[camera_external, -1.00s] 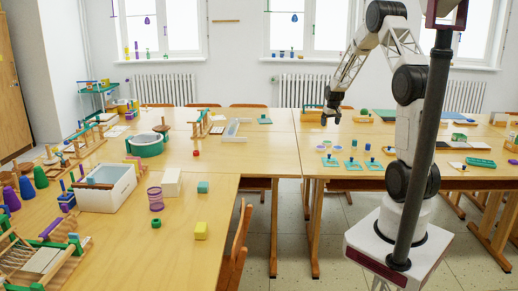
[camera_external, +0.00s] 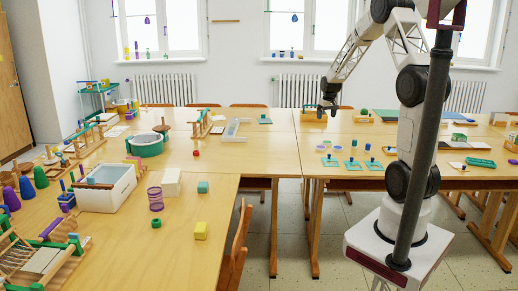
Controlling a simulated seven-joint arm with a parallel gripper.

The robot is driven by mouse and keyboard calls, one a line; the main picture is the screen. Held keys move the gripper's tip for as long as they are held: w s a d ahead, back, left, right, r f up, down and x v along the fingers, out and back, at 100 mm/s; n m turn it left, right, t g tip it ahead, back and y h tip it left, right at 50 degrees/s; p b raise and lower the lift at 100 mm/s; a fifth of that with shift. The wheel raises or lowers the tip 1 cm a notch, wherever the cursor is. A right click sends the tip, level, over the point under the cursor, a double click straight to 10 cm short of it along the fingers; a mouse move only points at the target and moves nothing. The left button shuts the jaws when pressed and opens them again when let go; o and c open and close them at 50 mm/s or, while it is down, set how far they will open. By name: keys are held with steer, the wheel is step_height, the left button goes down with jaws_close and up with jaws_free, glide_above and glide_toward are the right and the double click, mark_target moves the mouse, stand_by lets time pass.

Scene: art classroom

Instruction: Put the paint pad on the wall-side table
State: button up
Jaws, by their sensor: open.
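My gripper (camera_external: 326,113) is open, pointing down, over the far part of the long table (camera_external: 290,146), left of the arm. I see nothing between its fingers. Several flat teal pads with small knobs, one of them here (camera_external: 353,166), lie on the near edge of the table's right part. A flat teal piece (camera_external: 265,121) lies left of the gripper, and a green flat tray (camera_external: 480,162) lies at the right. I cannot tell which is the paint pad. A small teal table (camera_external: 98,90) with small items stands against the left wall.
A dark pole (camera_external: 425,150) stands before my arm. Radiators and windows are behind the tables.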

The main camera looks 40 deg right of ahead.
steer(key=s+a+r+n, duration=0.1)
steer(key=s+a+r, duration=0.65)
steer(key=a, duration=0.45)
steer(key=s+a+r+n, duration=0.1)
steer(key=s+a+r, duration=0.6)
steer(key=a+r, duration=0.3)
steer(key=s+a, duration=0.4)
steer(key=s, duration=0.3)
steer(key=s+a+r+n, duration=0.1)
steer(key=s+a, duration=0.4)
steer(key=s, duration=0.3)
steer(key=s+a+t, duration=0.1)
steer(key=s+a, duration=0.4)
steer(key=s, duration=0.3)
steer(key=shift+r+n, duration=0.2)
steer(key=shift+n, duration=0.1)
